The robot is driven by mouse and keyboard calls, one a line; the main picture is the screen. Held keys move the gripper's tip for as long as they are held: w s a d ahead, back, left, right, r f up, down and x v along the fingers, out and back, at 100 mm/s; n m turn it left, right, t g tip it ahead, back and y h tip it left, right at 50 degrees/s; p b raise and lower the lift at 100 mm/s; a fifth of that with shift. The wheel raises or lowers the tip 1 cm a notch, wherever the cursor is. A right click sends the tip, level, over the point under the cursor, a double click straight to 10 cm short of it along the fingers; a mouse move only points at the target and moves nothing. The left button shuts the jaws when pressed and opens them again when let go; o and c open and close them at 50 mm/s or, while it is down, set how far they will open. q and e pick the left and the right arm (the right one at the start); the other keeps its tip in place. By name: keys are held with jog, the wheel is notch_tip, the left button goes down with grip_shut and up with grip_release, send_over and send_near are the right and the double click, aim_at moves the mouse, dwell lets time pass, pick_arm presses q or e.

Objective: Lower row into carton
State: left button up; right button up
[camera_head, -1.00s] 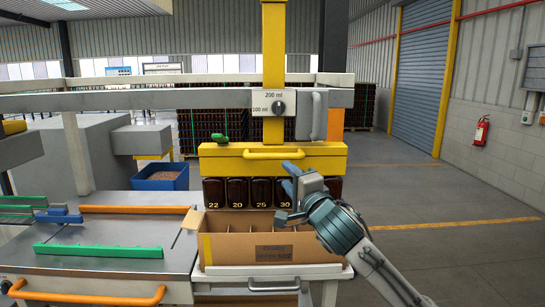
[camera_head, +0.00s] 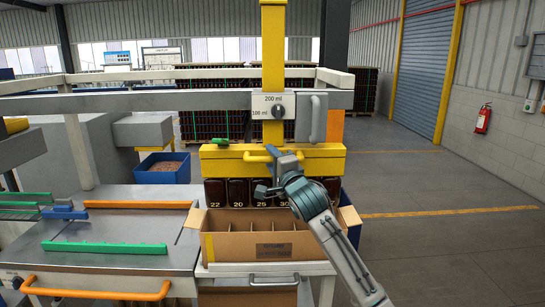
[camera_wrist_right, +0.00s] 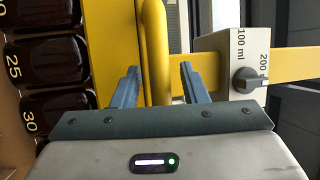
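A row of dark amber bottles (camera_head: 236,192) with numbers such as 22, 20, 25 and 30 hangs under the yellow lifting head (camera_head: 222,161). The row also shows in the right wrist view (camera_wrist_right: 52,58). Below stands an open brown carton (camera_head: 229,248) with dividers; no bottles show in it. My right gripper (camera_head: 273,166) is at the yellow handle (camera_head: 257,157) on the head's front. In the right wrist view its two fingers (camera_wrist_right: 158,82) are apart, one on each side of the handle bar (camera_wrist_right: 154,40), with gaps visible. My left gripper is out of view.
A selector box (camera_head: 278,105) marked 200 ml and 100 ml sits above the head, on a grey rail. A bench (camera_head: 105,270) with green and orange bars lies left of the carton. A blue bin (camera_head: 162,168) stands behind it. The floor at right is open.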

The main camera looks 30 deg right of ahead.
grip_shut()
jog(key=shift+f, duration=0.15)
notch_tip(320, 180, down, 17)
jog(key=b, duration=1.4)
jog(key=shift+r+b, duration=0.2)
jog(key=shift+b, duration=0.1)
jog(key=shift+f+b, duration=0.3)
jog(key=shift+f, duration=0.05)
grip_release()
